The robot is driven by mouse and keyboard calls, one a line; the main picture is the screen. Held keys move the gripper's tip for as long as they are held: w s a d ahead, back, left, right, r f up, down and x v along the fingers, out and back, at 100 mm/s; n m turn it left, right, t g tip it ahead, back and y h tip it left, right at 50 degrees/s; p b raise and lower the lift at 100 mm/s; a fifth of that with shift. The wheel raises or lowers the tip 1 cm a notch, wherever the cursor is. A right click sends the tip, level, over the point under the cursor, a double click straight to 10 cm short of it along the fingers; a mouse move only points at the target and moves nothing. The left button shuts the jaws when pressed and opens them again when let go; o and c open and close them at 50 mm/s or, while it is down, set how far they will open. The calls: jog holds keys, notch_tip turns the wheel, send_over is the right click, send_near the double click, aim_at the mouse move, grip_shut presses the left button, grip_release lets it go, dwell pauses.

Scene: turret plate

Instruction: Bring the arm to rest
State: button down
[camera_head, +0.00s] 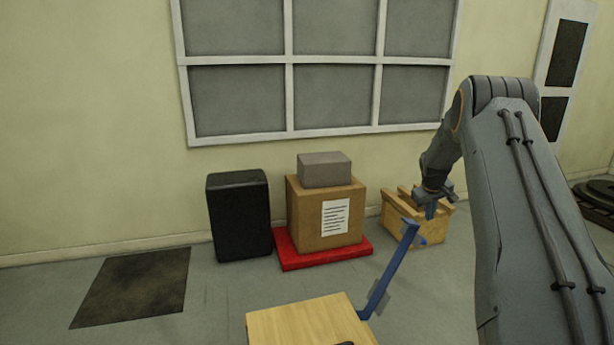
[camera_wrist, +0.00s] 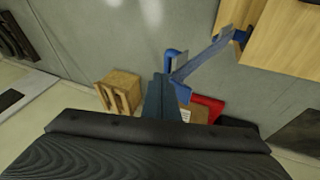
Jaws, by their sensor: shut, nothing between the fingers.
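My arm reaches up and over on the right of the head view, then bends down. My gripper (camera_head: 431,208) hangs at its end, in front of the wooden crate in that view. In the wrist view the fingers of my gripper (camera_wrist: 162,92) are together with nothing between them. A blue upright arm (camera_head: 392,268) stands at the right edge of a light wooden tabletop (camera_head: 300,328). In the wrist view this blue arm (camera_wrist: 205,57) lies just beyond my fingertips; I cannot tell the exact gap. The tabletop's lower part is cut off in the head view.
A wooden crate (camera_head: 434,234) stands on the floor by the wall. Left of it, a cardboard box (camera_head: 305,229) with a grey block (camera_head: 325,170) on top sits on a red base (camera_head: 293,263). A black cabinet (camera_head: 239,216) and dark floor mat (camera_head: 135,287) are further left.

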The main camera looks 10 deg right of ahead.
jog(key=s+a+r+g+y, duration=0.1)
jog(key=s+a+r, duration=0.2)
jog(key=s+a, duration=0.7)
jog(key=s+a+r+y, duration=0.1)
jog(key=s+a+r, duration=0.2)
jog(key=s+a, duration=0.8)
jog(key=s+a+g, duration=0.1)
jog(key=s+a, duration=0.7)
jog(key=s, duration=0.3)
jog(key=s+a+g+y, duration=0.1)
jog(key=s+a, duration=0.8)
jog(key=s, duration=0.2)
jog(key=shift+s+m+y, duration=0.2)
jog(key=shift+m+y, duration=0.1)
jog(key=shift+s, duration=0.15)
